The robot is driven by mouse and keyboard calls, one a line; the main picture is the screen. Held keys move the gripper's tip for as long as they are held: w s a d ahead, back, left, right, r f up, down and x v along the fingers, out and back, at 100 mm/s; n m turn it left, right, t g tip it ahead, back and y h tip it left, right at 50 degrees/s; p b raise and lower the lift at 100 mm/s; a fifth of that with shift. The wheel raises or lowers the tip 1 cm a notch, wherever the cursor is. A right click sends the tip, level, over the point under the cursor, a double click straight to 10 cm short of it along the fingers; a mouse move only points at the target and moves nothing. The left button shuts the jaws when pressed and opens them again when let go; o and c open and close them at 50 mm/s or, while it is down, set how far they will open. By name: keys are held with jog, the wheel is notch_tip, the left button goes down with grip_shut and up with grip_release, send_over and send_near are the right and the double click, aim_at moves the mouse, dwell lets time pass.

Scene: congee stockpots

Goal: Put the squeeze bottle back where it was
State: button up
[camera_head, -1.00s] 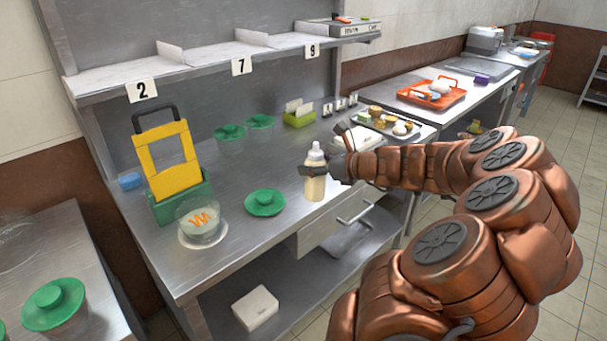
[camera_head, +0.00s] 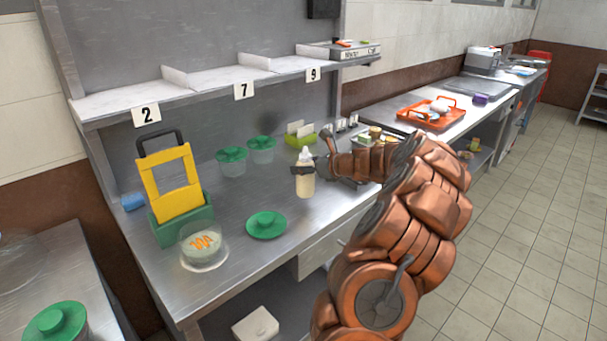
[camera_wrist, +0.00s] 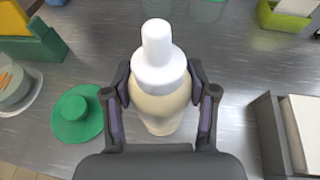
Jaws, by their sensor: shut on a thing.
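The squeeze bottle (camera_head: 305,180) is upright, with a cream body and a white cap and nozzle. My gripper (camera_head: 303,170) is shut around its middle, just over the steel counter (camera_head: 220,270). In the wrist view the bottle (camera_wrist: 158,85) stands between both finger pads of my gripper (camera_wrist: 162,100). I cannot tell whether its base touches the counter.
A green lid (camera_head: 266,225) lies left of the bottle near the counter's front. Two green-lidded tubs (camera_head: 232,163) and a lime-green box (camera_head: 301,138) stand behind. A glass bowl (camera_head: 203,245) and a green-yellow holder (camera_head: 176,195) are at left. A numbered shelf (camera_head: 200,84) runs above.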

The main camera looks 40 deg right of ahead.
jog(key=shift+w+d, duration=0.2)
jog(key=shift+w, duration=0.05)
jog(key=shift+w+f, duration=0.15)
jog(key=shift+f, duration=1.6)
jog(key=shift+f, duration=0.1)
jog(key=o, duration=0.8)
jog(key=v, duration=1.2)
